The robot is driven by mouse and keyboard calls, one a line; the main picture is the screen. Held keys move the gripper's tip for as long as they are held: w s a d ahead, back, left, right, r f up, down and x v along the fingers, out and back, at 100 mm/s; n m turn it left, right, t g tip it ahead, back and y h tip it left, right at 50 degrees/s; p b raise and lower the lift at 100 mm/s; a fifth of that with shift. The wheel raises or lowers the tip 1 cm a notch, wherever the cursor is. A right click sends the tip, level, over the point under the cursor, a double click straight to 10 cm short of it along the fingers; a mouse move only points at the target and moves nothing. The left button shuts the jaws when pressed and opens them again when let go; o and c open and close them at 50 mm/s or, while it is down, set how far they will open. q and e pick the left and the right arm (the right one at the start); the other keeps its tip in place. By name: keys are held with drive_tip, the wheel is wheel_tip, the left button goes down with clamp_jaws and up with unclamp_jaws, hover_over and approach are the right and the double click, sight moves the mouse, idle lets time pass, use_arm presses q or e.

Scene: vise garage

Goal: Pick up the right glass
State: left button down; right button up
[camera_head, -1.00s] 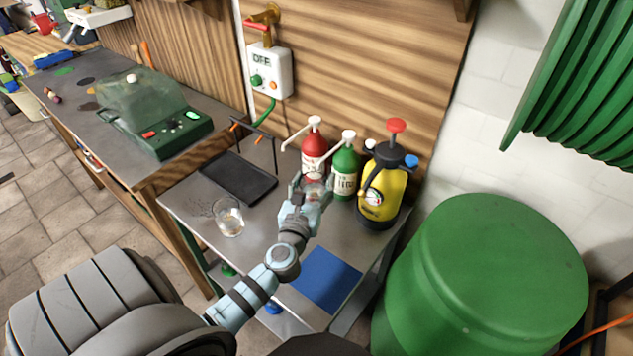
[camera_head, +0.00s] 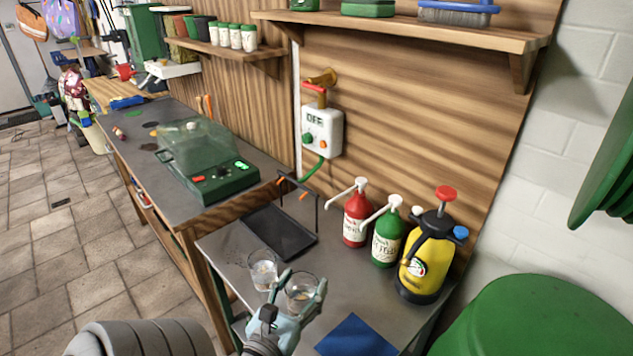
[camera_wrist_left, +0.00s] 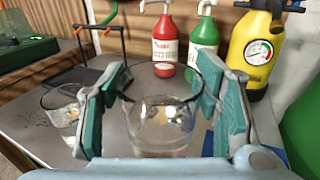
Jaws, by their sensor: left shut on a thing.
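Two clear glasses are on or over the metal table. The left glass (camera_head: 263,270) stands near the table's left front edge; in the left wrist view (camera_wrist_left: 66,110) it is outside my fingers, on the left. The right glass (camera_head: 301,291) is between the fingers of my left gripper (camera_head: 304,285), which is shut on it. In the left wrist view the right glass (camera_wrist_left: 160,128) is upright between the two finger pads. I cannot tell whether its base touches the table. My right gripper is not in view.
A red pump bottle (camera_head: 355,219), a green pump bottle (camera_head: 387,243) and a yellow sprayer (camera_head: 426,262) stand behind the glasses. A black tray (camera_head: 279,233) and a blue mat (camera_head: 356,338) lie on the table. A green barrel (camera_head: 540,325) is at right.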

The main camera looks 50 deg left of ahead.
use_arm(q)
drive_tip(key=shift+s, duration=1)
